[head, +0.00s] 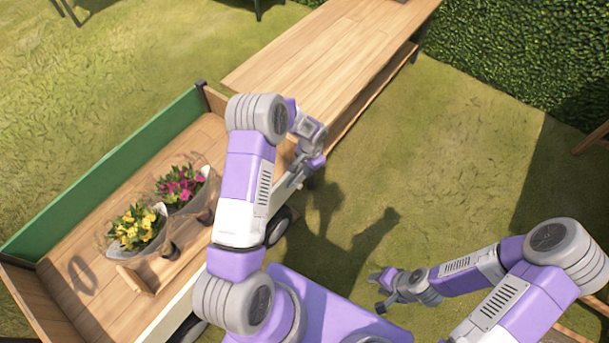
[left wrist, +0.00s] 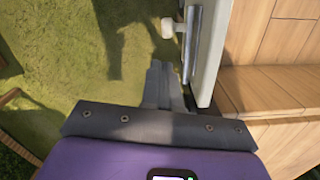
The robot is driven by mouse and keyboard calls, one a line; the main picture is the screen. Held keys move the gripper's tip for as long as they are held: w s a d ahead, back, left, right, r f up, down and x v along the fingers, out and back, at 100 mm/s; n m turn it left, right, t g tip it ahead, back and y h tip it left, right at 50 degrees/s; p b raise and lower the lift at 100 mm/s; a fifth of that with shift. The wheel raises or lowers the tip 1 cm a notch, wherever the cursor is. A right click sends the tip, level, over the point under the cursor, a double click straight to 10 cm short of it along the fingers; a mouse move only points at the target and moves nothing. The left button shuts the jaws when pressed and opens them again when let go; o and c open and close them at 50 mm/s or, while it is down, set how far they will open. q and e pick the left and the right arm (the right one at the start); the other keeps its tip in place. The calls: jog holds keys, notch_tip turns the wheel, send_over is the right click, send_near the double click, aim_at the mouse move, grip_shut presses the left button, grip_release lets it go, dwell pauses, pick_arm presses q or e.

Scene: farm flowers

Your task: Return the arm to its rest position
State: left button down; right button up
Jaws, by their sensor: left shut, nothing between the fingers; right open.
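My left arm (head: 250,165) reaches up over the right side of the cart, bent at the elbow. My left gripper (head: 312,162) is beside the cart's outer right side, near the corner of the long table. In the left wrist view its two fingers (left wrist: 158,80) are shut together with nothing between them, just left of a pale panel edge, with grass beyond. My right gripper (head: 378,291) is open and empty, low over the grass at lower right, its arm (head: 470,270) bent.
The wooden cart (head: 75,228) with a green side holds a yellow bouquet (head: 137,226) and a pink bouquet (head: 181,187), side by side. A long wooden table (head: 310,50) stands beyond it. A hedge (head: 520,50) is at upper right. Grass between the arms is open.

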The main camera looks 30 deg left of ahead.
pick_arm(q)
notch_tip(320, 180, up, 9)
jog(key=p, duration=0.1)
jog(key=shift+w+r+p, duration=0.2)
jog(key=shift+w+p, duration=0.05)
jog(key=shift+p, duration=0.1)
jog(key=shift+d, duration=0.1)
jog(key=s+d+f+n+h, duration=0.2)
jog(key=s+d+f+h, duration=0.1)
jog(key=s+d+f, duration=0.7)
jog(key=s+d+f+n+t+h, duration=0.1)
jog(key=s+d+n, duration=0.4)
jog(key=s, duration=0.8)
jog(key=shift+d, duration=0.5)
jog(key=shift+d+f, duration=0.1)
